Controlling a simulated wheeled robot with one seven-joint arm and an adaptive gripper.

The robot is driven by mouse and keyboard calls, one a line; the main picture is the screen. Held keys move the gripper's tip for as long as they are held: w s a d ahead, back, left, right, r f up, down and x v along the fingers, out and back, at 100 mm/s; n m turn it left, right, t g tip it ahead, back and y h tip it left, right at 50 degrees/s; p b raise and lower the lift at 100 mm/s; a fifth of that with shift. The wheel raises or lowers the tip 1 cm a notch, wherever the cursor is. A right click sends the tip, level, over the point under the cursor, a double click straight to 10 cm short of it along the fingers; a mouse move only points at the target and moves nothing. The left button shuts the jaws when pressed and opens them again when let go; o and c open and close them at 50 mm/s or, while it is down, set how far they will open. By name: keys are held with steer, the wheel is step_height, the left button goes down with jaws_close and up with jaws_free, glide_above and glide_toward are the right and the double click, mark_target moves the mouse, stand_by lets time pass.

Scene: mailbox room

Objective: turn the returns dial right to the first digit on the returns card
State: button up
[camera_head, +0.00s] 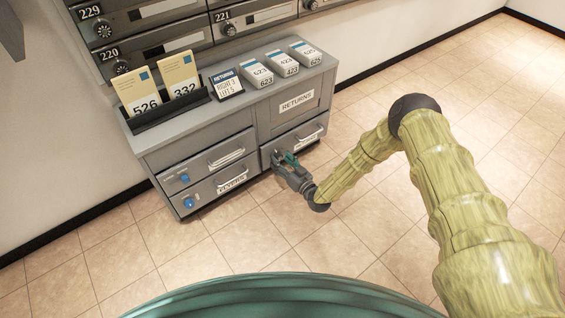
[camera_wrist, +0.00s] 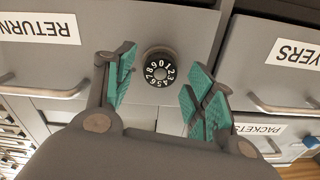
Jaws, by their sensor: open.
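The returns dial (camera_wrist: 160,70) is black with white digits, on a grey drawer front; 0 is near its top in the wrist view. Which mark it is read against is unclear. My gripper (camera_head: 284,158) is open at the lower right drawer. Its teal-padded fingers stand either side of the dial in the wrist view, with gaps; I see no contact. In the head view my gripper hides the dial. The returns card (camera_head: 227,83) stands on the cabinet top; it seems to read RIGHT 3, then a LEFT line, in small print.
A drawer handle (camera_wrist: 40,90) lies left of my fingers, another (camera_wrist: 285,105) right. Blue knobs (camera_head: 188,202) are on the left drawers. The tiled floor is clear.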

steer(key=c, duration=1)
steer(key=shift+c, duration=0.2)
steer(key=shift+m, duration=0.4)
steer(key=m, duration=0.2)
steer(key=shift+m+b, duration=0.3)
steer(key=shift+m, duration=0.1)
steer(key=m, duration=0.3)
steer(key=shift+f+m+b, duration=0.1)
steer(key=shift+m+b, duration=0.2)
steer(key=shift+b, duration=0.1)
steer(key=m+b, duration=0.1)
steer(key=m, duration=0.5)
steer(key=shift+d+b, duration=0.1)
steer(key=shift+b, duration=0.2)
